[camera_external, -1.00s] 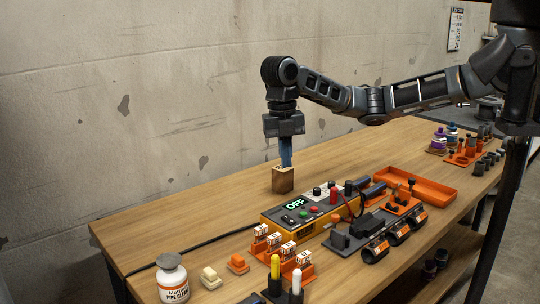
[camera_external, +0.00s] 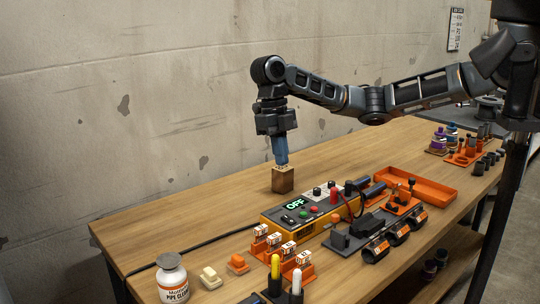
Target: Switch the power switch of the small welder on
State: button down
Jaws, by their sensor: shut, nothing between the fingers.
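The small welder (camera_external: 276,219) is a yellow and dark box in the middle of the bench, with a lit display reading OFF (camera_external: 296,205). Its top face carries a dark switch (camera_external: 289,220), a green and a red button, and several terminals with leads. My gripper (camera_external: 281,163) points down, behind and above the welder, just over a small wooden block (camera_external: 283,180). Its blue fingers are shut with nothing between them. The fingertips are close to the block's top; I cannot tell whether they touch it. My gripper is apart from the welder.
Orange holders with white labelled blocks (camera_external: 289,249) stand in front of the welder. A clamp fixture with dark pipes (camera_external: 376,249) and an orange tray (camera_external: 420,190) are to its right. A white bottle (camera_external: 172,279) is front left. The bench's left back is clear except for a cable.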

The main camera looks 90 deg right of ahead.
send_over(285, 215)
jog(key=x, duration=0.4)
jog(key=w+d+x, duration=0.1)
jog(key=x, duration=0.2)
jog(key=d+x, duration=0.1)
jog(key=x, duration=0.3)
jog(key=shift+w+f+p, duration=0.35)
jog(key=shift+f, duration=0.3)
jog(key=shift+w+f, duration=0.1)
jog(key=shift+f, duration=0.7)
jog(key=shift+f+b, duration=0.3)
jog(key=shift+f, duration=0.15)
jog(key=shift+w+d+f, duration=0.1)
jog(key=shift+w+d, duration=0.05)
jog(key=shift+w, duration=0.05)
jog(key=shift+s, duration=0.1)
jog(key=shift+s+a+r+p, duration=0.35)
jog(key=shift+s+a+p, duration=0.15)
jog(key=shift+p, duration=0.15)
